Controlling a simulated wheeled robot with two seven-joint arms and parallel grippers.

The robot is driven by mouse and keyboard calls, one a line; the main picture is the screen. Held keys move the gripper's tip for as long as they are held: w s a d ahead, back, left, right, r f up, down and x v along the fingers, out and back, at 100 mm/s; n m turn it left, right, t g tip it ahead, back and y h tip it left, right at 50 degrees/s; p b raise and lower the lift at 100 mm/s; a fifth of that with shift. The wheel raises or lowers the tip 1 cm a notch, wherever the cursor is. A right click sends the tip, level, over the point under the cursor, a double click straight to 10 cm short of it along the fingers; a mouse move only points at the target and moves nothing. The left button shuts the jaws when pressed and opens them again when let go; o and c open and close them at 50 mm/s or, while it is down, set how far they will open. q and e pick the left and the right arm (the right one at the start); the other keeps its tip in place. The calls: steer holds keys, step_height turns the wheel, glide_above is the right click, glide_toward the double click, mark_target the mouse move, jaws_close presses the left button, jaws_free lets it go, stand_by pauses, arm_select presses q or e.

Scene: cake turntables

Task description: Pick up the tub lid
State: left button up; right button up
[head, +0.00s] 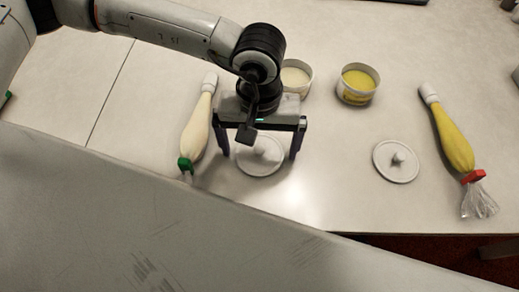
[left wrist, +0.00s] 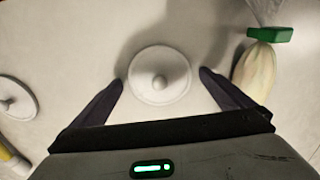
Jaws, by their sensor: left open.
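A round white tub lid (head: 259,156) with a centre knob lies flat on the table, below my left gripper (head: 260,152). The gripper is open, with its two dark fingers on either side of the lid. In the left wrist view, the lid (left wrist: 159,76) sits centred between the fingertips of the gripper (left wrist: 161,80), with a small gap on each side. A second white lid (head: 396,161) lies farther right on the table; part of it shows at the left of the left wrist view (left wrist: 14,99). My right gripper does not show.
A cream-filled piping bag (head: 198,128) with a green clip lies just left of the gripper. A white tub (head: 297,77) and a yellow-filled tub (head: 357,84) stand behind. A yellow piping bag (head: 453,137) with a red clip lies at the right. The table between the lids is clear.

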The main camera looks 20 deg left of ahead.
arm_select(q)
steer(key=c, duration=1)
steer(key=shift+c, duration=0.2)
